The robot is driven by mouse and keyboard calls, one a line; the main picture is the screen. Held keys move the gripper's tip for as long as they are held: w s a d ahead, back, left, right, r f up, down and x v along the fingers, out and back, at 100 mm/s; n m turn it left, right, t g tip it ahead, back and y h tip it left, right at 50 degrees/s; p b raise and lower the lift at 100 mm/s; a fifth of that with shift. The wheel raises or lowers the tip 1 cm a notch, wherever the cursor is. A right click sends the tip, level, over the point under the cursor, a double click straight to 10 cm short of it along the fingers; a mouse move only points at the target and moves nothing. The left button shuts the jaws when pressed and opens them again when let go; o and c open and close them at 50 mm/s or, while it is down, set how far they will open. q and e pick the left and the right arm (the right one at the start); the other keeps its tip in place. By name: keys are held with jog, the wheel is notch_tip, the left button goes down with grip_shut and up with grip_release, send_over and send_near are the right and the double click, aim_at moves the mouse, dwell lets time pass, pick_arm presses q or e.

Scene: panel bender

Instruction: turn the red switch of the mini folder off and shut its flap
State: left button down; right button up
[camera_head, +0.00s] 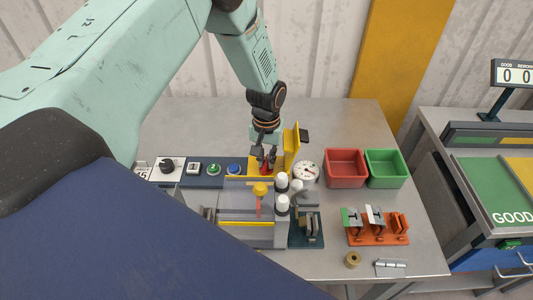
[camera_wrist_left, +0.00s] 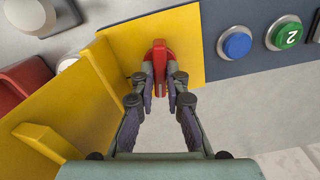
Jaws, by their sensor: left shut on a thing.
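The red switch (camera_wrist_left: 159,62) sits on a yellow plate (camera_wrist_left: 190,30) in the left wrist view. My left gripper (camera_wrist_left: 160,88) has its two fingers closed on either side of the switch handle. In the head view my left gripper (camera_head: 264,157) reaches down behind the mini folder (camera_head: 240,205), and the switch shows as a small red patch (camera_head: 265,169) below the fingers. The yellow flap (camera_head: 291,146) stands up, open, just right of the gripper; it also shows at the left of the left wrist view (camera_wrist_left: 75,105). My right gripper is not in view.
A blue button (camera_head: 234,169) and a green button (camera_head: 214,169) lie left of the switch. A dial gauge (camera_head: 306,172), a red bin (camera_head: 345,168) and a green bin (camera_head: 386,168) stand to the right. An orange rack (camera_head: 378,239) holds bent parts. The table behind is clear.

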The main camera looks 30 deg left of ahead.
aim_at(267, 162)
pick_arm(q)
jog(key=shift+w+r+n+p, duration=0.1)
jog(key=shift+n+p, duration=0.2)
jog(key=shift+n, duration=0.3)
jog(key=shift+w+r+n+p, duration=0.1)
jog(key=shift+n+p, duration=0.15)
jog(key=shift+n, duration=0.65)
jog(key=c, duration=1.4)
grip_release()
jog(key=shift+s, duration=0.25)
jog(key=shift+o, duration=0.2)
jog(key=shift+f, duration=0.1)
notch_tip(267, 162, up, 12)
jog(key=shift+c, duration=0.4)
